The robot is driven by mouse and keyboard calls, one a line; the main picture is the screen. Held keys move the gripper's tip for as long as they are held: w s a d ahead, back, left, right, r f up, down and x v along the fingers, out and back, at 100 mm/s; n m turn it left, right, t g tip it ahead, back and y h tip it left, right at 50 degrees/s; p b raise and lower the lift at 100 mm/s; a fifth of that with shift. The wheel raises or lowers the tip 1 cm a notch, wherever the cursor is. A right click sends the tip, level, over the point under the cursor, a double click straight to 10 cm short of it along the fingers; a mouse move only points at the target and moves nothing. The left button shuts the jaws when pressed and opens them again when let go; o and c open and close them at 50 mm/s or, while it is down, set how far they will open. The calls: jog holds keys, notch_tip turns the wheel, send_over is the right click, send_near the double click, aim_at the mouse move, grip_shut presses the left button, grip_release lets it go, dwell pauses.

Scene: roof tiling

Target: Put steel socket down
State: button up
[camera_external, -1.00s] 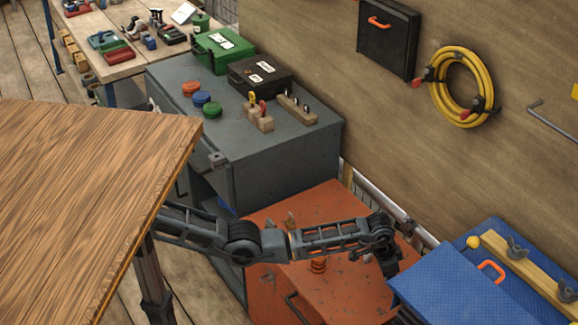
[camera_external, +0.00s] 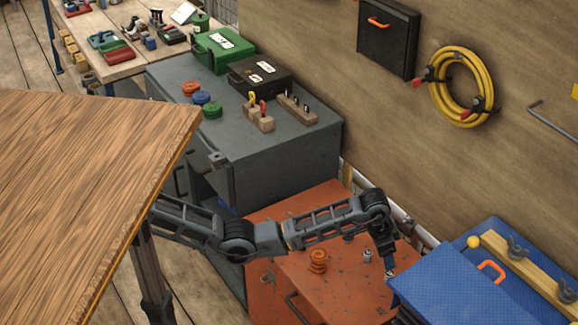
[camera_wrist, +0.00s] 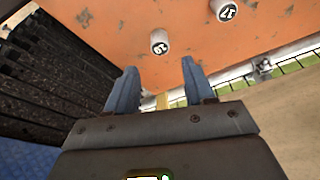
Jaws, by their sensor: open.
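Two small steel sockets stand apart on the orange cabinet top in the wrist view, one marked 19 (camera_wrist: 159,42) and one marked 17 (camera_wrist: 227,11). My gripper (camera_wrist: 159,70) is open, with its two blue fingers spread and nothing between them. Socket 19 lies just beyond the fingertips, in line with the gap. In the external view my gripper (camera_external: 388,265) points down near the cabinet's right side, beside the blue box. A small grey socket (camera_external: 368,256) stands left of it; its number is too small to read there.
The orange cabinet (camera_external: 345,290) also carries an orange coil (camera_external: 318,261). A blue box (camera_external: 455,285) with an orange handle stands close on the right. A pipe and the wooden wall (camera_external: 400,130) run behind. The large wooden tabletop (camera_external: 80,190) fills the left foreground.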

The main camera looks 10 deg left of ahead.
jog(key=shift+v, duration=1.65)
